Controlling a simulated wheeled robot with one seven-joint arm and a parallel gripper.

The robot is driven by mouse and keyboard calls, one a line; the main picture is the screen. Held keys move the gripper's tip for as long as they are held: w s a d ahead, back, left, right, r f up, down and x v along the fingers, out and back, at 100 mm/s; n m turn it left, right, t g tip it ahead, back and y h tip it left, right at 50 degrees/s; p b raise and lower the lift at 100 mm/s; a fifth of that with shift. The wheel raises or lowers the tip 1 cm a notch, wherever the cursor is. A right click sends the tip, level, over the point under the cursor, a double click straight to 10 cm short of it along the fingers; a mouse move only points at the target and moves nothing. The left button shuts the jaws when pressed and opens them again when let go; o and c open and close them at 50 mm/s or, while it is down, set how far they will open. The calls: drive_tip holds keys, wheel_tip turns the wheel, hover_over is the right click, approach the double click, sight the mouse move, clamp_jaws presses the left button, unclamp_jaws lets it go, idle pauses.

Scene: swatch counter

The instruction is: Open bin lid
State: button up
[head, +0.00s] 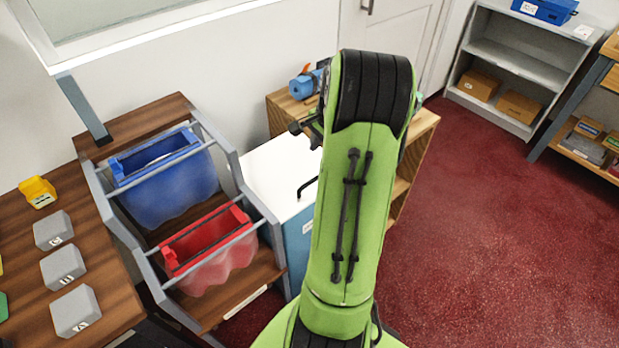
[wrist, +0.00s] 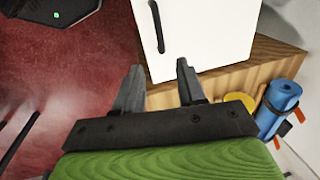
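The bin has a flat white lid (head: 277,164) on a blue body (head: 297,246), left of my green arm in the head view. The lid lies level and looks closed. A black bar handle (head: 307,187) stands near its front edge. In the wrist view, the white lid (wrist: 205,28) fills the top middle, with the black handle (wrist: 157,27) upright at its left. My gripper (wrist: 159,66) is open and empty, its two fingers apart and pointing toward the lid, below the handle in the picture. In the head view my arm hides part of the bin and most of the gripper.
A wooden cabinet (head: 278,106) stands behind the bin, with a blue roll (head: 302,84) on top. Left of the bin, a rack holds a blue tub (head: 170,190) and a red tub (head: 218,262). Open red floor (head: 500,230) lies at right.

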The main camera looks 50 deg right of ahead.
sight(314, 179)
drive_tip(key=f+b, duration=0.1)
drive_tip(key=f, duration=0.3)
drive_tip(key=w+f+b, duration=0.1)
drive_tip(key=f, duration=0.3)
drive_tip(key=w+f+b, duration=0.1)
drive_tip(key=f, duration=0.3)
drive_tip(key=shift+w+d+f+b, duration=0.15)
drive_tip(key=shift+d+f+b, duration=0.05)
drive_tip(key=shift+d+b, duration=0.1)
clamp_jaws()
drive_tip(key=shift+r, duration=0.1)
